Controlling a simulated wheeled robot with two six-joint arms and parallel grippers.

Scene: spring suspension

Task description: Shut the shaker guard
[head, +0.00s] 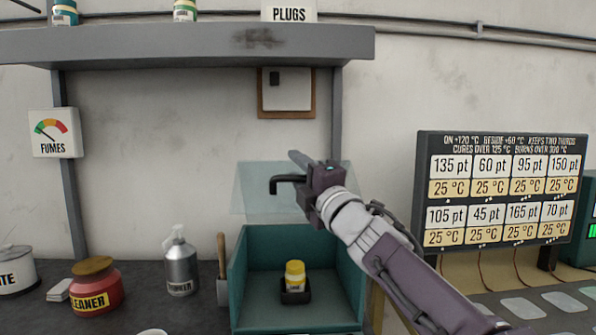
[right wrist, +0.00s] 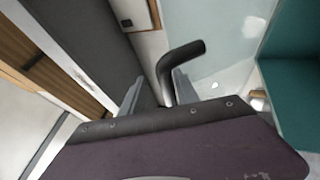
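The shaker (head: 240,285) is a teal open-fronted box on the bench. A yellow-capped jar (head: 295,274) stands in a dark holder inside it. Its clear guard (head: 255,205) is raised above the box and tilted back, with a bent black handle (head: 280,184). My right gripper (head: 297,170) is at this handle, in front of the guard. In the right wrist view the handle (right wrist: 177,60) passes between the two fingers (right wrist: 152,92), which stand apart with a visible gap. The handle is nearer the right-hand finger. My left gripper is not in view.
A grey shelf (head: 180,45) hangs above. Left of the shaker stand a red cleaner pot (head: 95,290), a grey metal bottle (head: 180,265) and a brush (head: 221,255). A temperature board (head: 500,190) stands to the right, behind several pale pads (head: 522,308).

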